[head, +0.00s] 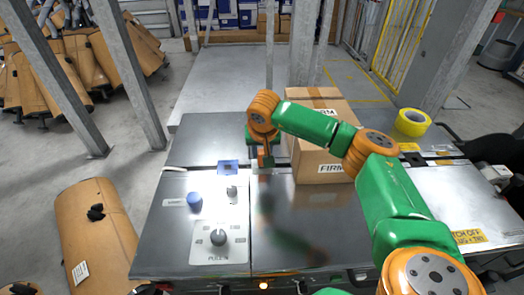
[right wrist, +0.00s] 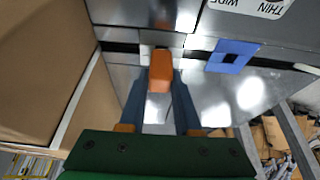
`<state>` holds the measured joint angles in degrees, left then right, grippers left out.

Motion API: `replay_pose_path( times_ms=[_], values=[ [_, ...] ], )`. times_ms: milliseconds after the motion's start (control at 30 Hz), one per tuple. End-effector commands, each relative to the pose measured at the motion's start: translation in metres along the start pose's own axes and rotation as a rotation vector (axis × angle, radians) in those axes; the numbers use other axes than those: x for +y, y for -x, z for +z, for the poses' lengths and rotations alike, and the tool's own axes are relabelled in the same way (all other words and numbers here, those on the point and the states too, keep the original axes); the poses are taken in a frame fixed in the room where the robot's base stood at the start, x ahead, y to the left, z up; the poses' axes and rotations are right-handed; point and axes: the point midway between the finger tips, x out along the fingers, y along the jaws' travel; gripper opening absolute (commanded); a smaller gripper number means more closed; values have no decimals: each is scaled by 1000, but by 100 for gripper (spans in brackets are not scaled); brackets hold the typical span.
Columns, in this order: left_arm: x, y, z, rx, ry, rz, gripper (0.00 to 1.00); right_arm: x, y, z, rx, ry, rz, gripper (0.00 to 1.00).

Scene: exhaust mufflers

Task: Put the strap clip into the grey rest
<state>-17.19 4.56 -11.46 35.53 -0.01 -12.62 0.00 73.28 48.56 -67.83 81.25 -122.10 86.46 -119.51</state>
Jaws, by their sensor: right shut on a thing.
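An orange block, which I take to be the strap clip (right wrist: 161,70), sits between the two dark fingers of my right gripper (right wrist: 160,88) in the right wrist view. My right gripper (head: 264,158) is shut on it and points down over the grey metal table top, just left of the cardboard box. In the head view the clip is a small orange-brown piece, hard to tell from the fingers. A pale grey patch (right wrist: 146,51) shows just beyond the clip; I cannot tell whether it is the grey rest. My left gripper is not in view.
A cardboard box (head: 320,150) stands close to the right of my right gripper. A blue plate with a dark square opening (head: 228,167) lies to the left. A control panel with a knob (head: 218,238) and a yellow tape roll (head: 412,122) are also here.

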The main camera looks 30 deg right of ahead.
Motion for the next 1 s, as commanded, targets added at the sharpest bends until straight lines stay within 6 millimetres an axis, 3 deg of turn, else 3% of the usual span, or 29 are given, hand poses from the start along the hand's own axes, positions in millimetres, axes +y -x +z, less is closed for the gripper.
replay_pose_path(
  times_ms=[533,567,700,1000],
  values=[
    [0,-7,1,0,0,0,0,0,-9,4,0,0,0,0],
    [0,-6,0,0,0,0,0,0,-9,4,0,0,0,34],
    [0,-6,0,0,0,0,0,0,-8,3,0,0,0,67],
    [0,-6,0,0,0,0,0,0,-6,3,1,0,-1,67]
  ],
)
